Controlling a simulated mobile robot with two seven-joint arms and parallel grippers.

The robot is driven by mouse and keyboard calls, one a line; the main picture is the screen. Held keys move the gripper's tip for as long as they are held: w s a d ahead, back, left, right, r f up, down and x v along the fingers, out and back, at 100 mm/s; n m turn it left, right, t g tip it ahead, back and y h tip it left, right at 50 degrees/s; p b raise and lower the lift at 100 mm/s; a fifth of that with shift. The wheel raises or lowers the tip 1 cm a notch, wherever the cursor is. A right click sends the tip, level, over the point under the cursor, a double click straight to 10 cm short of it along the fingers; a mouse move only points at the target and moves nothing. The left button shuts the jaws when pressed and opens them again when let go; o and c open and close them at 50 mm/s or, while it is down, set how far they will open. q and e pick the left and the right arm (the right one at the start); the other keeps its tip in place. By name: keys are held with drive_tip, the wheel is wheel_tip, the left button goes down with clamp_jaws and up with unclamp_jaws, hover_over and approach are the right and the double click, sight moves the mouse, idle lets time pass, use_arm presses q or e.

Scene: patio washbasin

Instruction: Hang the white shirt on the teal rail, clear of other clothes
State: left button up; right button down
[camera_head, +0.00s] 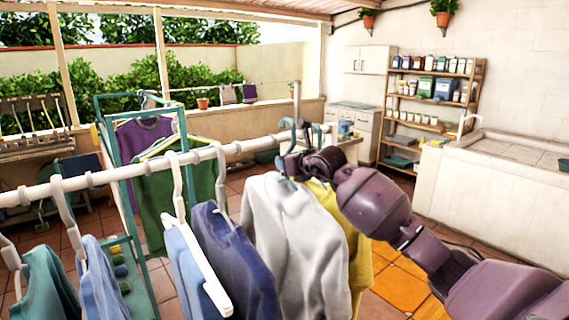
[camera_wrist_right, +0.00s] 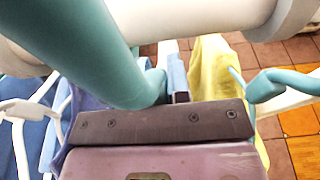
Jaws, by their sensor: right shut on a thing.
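The white shirt (camera_head: 290,225) hangs from a teal hanger (camera_head: 286,137) at the white rail in the head view. My right gripper (camera_head: 288,165) is at the shirt's collar, shut on the teal hanger, which also crosses the right wrist view (camera_wrist_right: 118,50). The jaws' exact contact is partly hidden. The hook is close to the white rail; I cannot tell whether it still rests on it. The teal rail (camera_head: 122,95) belongs to a teal rack behind, to the left. A purple shirt (camera_head: 143,137) and a green shirt (camera_head: 180,195) hang at that rack. My left gripper is out of view.
The white rail (camera_head: 110,174) crosses in front of the teal rack. A navy shirt (camera_head: 235,262) and blue and teal clothes hang left of the white shirt. A yellow shirt (camera_head: 345,225) hangs close on its right, also in the right wrist view (camera_wrist_right: 212,75).

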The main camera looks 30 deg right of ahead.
drive_tip(key=f+v, duration=0.2)
drive_tip(key=v, duration=0.9)
drive_tip(key=s+f+b+v, duration=0.1)
drive_tip(key=f+v, duration=0.2)
drive_tip(key=v, duration=0.9)
drive_tip(key=s+f+b+v, duration=0.1)
drive_tip(key=f+v, duration=0.1)
drive_tip(key=v, duration=0.9)
drive_tip(key=shift+s+f, duration=0.3)
drive_tip(key=shift+s, duration=0.15)
drive_tip(key=shift+a, duration=0.15)
